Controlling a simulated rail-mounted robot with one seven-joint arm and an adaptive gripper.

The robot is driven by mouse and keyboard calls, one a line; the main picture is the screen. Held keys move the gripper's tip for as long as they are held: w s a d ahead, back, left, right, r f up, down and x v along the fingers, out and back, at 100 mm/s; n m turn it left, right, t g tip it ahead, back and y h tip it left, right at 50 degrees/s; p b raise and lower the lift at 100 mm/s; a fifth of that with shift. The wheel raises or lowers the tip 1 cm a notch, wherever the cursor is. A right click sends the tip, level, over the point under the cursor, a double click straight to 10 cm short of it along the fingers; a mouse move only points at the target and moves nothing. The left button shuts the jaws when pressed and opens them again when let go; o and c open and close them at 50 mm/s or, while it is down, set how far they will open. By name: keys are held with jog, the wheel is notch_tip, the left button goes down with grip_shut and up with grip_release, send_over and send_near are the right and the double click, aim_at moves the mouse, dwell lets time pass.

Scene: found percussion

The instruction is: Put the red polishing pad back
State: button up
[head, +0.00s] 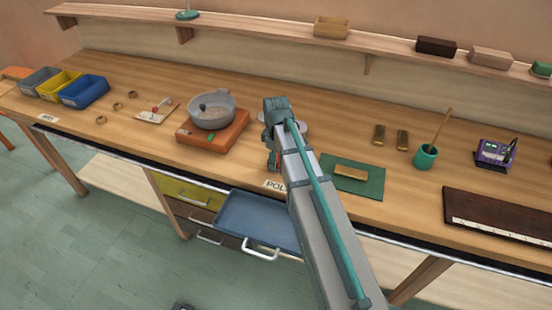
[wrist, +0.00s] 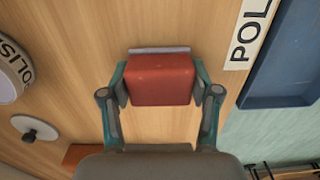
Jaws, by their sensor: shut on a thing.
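The red polishing pad (wrist: 160,80) is a red block with a thin pale grey layer along its far edge. My gripper (wrist: 160,84) is shut on it, one teal finger on each side, in the wrist view. In the head view my gripper (head: 273,164) is over the front part of the bench, just behind the POLISH label, and the arm hides most of the pad. The pad appears over bare wood; I cannot tell whether it touches the bench. The label (wrist: 249,34) also shows at the upper right of the wrist view.
An open blue drawer (head: 240,222) juts out below the bench front. A burner with a grey pot (head: 212,110) stands left of my gripper. A green mat (head: 368,184) with a brass block lies right. A round POLISH-marked container (wrist: 10,72) and a knobbed disc (wrist: 35,128) are nearby.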

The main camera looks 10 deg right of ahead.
jog(key=shift+f, duration=0.2)
jog(key=o, duration=1.1)
jog(key=shift+r, duration=0.1)
notch_tip(320, 180, up, 12)
jog(key=shift+r+b, duration=0.15)
jog(key=shift+b, duration=1.05)
jog(key=shift+a, duration=0.1)
